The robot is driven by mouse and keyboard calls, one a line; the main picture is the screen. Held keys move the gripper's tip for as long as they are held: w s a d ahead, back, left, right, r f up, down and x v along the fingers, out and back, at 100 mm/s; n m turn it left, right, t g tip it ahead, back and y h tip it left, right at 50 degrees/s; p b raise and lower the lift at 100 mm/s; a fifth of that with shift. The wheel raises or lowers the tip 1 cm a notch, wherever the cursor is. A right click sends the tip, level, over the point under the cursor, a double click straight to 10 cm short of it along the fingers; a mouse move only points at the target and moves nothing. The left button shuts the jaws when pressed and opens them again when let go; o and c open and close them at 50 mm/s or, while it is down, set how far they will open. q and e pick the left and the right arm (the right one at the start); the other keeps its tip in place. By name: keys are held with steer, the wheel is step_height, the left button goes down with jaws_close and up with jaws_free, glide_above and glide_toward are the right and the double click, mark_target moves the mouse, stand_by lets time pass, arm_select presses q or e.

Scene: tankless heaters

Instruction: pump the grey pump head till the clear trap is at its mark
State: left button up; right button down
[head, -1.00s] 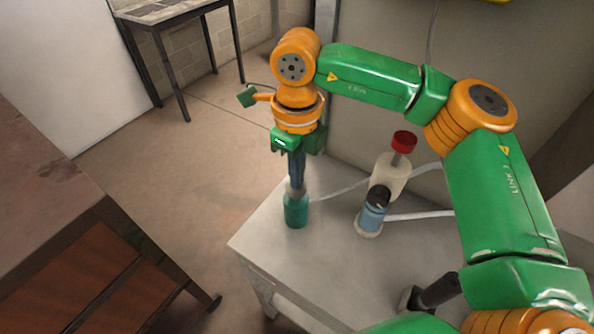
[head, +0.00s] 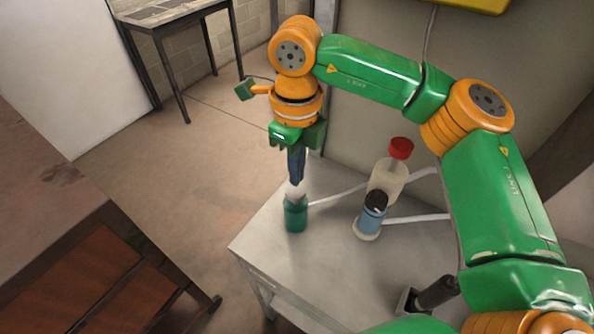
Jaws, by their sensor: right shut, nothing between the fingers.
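My right gripper (head: 297,180) points straight down with its dark fingers shut and empty. Its tips are at or just above the pale grey-white pump head (head: 295,192), and I cannot tell whether they touch. The head sits on a small teal bottle (head: 295,217) near the left side of the grey table. A thin pale tube runs right from it towards two vessels. One is cream and translucent with a red knob (head: 387,180); the other is blue with a black cap (head: 372,215). I cannot tell which is the clear trap, and no mark is readable. My left gripper is out of view.
The grey table (head: 310,265) has free room in front of the vessels. A black handle-like part (head: 435,292) stands at its front right. Another pale tube (head: 420,217) runs right from the blue vessel. A brown wooden bench (head: 105,270) is at the lower left.

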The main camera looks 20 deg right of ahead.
mark_target(297, 191)
step_height(297, 191, up, 9)
steer(key=shift+p, duration=0.4)
steer(key=shift+r, duration=0.15)
stand_by(1.1)
